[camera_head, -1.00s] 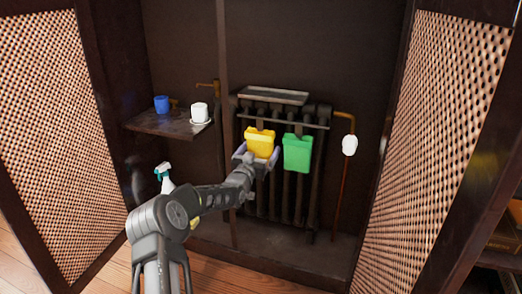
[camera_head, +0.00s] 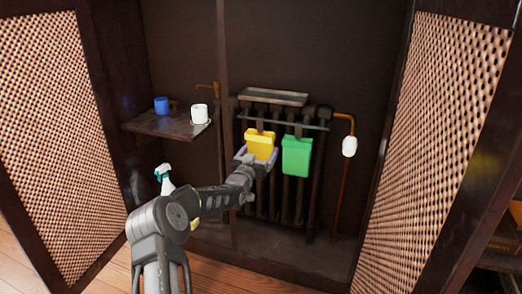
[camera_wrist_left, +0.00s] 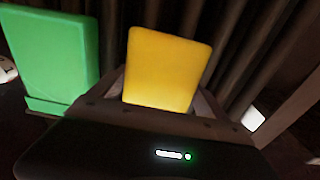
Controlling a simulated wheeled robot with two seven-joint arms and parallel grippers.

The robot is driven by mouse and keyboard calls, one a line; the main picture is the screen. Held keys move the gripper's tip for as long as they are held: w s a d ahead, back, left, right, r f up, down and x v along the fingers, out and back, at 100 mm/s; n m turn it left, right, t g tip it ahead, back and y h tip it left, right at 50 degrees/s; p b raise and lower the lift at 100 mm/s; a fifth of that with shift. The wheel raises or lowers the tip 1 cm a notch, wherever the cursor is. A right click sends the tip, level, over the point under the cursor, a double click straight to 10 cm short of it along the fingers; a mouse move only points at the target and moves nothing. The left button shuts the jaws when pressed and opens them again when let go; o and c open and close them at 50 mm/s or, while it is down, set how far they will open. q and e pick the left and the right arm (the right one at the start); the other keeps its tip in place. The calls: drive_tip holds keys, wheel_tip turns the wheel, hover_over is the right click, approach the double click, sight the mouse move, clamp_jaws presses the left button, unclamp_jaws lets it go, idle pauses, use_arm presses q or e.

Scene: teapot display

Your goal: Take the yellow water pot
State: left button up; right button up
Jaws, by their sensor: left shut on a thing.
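The yellow water pot (camera_head: 260,144) is in front of the dark radiator, beside the green pot (camera_head: 297,155). My left gripper (camera_head: 256,160) is shut on the yellow pot, with its fingers at the pot's two sides. In the left wrist view the yellow pot (camera_wrist_left: 166,68) stands up between the fingers, and the green pot (camera_wrist_left: 50,60) is at the left, apart from it. A brown hanger part shows behind the yellow pot's top. My right gripper is not in view.
The radiator (camera_head: 311,190) stands inside an open cabinet with lattice doors (camera_head: 435,130) at both sides. A small shelf (camera_head: 170,124) holds a blue mug (camera_head: 161,104) and a white mug (camera_head: 199,113). A spray bottle (camera_head: 164,176) is behind my left arm.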

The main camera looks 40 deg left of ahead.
sight(258, 145)
use_arm(q)
drive_tip(key=shift+r, duration=0.2)
drive_tip(key=shift+r+p, duration=0.35)
drive_tip(key=shift+r, duration=1)
drive_tip(key=shift+s, duration=0.1)
